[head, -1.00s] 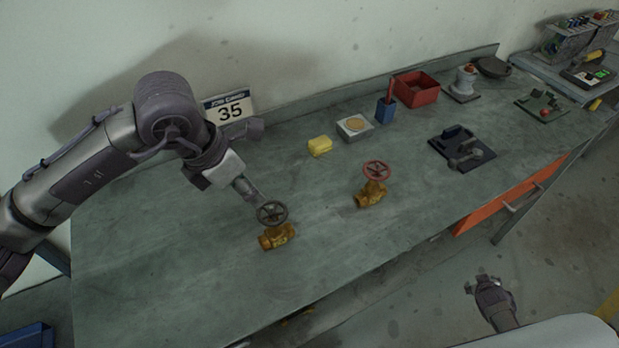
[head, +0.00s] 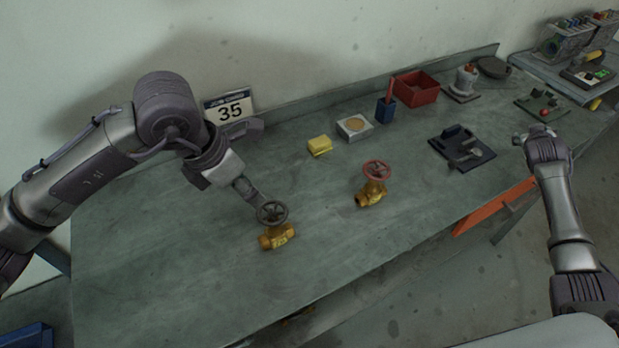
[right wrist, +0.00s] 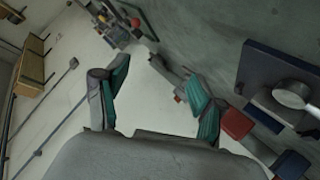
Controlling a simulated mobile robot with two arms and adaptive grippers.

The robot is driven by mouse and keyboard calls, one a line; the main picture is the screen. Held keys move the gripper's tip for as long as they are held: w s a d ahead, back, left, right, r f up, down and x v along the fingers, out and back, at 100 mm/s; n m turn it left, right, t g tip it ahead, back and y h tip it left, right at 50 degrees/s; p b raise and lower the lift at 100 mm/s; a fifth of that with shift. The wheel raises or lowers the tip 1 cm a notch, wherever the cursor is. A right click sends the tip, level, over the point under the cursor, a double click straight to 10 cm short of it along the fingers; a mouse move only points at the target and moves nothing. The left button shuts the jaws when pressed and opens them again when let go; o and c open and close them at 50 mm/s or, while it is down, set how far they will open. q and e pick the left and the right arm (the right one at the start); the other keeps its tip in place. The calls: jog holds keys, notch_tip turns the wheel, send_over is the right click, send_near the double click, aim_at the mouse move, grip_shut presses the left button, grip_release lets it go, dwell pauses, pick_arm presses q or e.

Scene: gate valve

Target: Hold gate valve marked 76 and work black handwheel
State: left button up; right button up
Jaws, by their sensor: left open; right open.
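A brass gate valve (head: 277,236) with a black handwheel (head: 272,212) stands on the bench near its front left. I cannot read a number on it. My left gripper (head: 252,195) is open, pointing down right with its fingertips right beside or just behind the handwheel's upper left rim; I cannot tell whether they touch. A second brass valve (head: 371,193) with a red handwheel (head: 377,169) stands to the right. My right gripper (head: 528,138) is raised at the bench's right front, far from both valves; its fingers show open and empty in the right wrist view (right wrist: 158,85).
A sign reading 35 (head: 230,108) leans at the wall behind my left arm. A yellow block (head: 319,145), blue cup (head: 385,110), red bin (head: 416,88) and dark fixture (head: 462,149) stand toward the back and right. The bench around the valves is clear.

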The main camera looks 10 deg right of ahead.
jog(key=w+a+y, duration=0.1)
jog(key=a, duration=0.2)
jog(key=w+a+n+y, duration=0.1)
jog(key=w+a, duration=0.1)
jog(key=a, duration=0.1)
jog(key=w+a+n, duration=0.1)
jog(key=w+a, duration=0.1)
jog(key=a, duration=0.1)
jog(key=shift+w+a+f+y, duration=0.2)
jog(key=shift+w+a+y, duration=0.1)
jog(key=shift+y, duration=0.1)
jog(key=w+a+r+n+g+y, duration=0.15)
jog(key=a+n+y, duration=0.25)
jog(key=a, duration=1.1)
jog(key=w+a+n+g+y, duration=0.15)
jog(key=a+n+y, duration=0.3)
jog(key=a, duration=0.95)
jog(key=n+g+y, duration=0.2)
jog(key=n+g, duration=0.6)
jog(key=n, duration=0.5)
send_near(289, 225)
jog(key=x, duration=1)
jog(key=shift+s+f, duration=0.1)
jog(key=shift+c, duration=0.4)
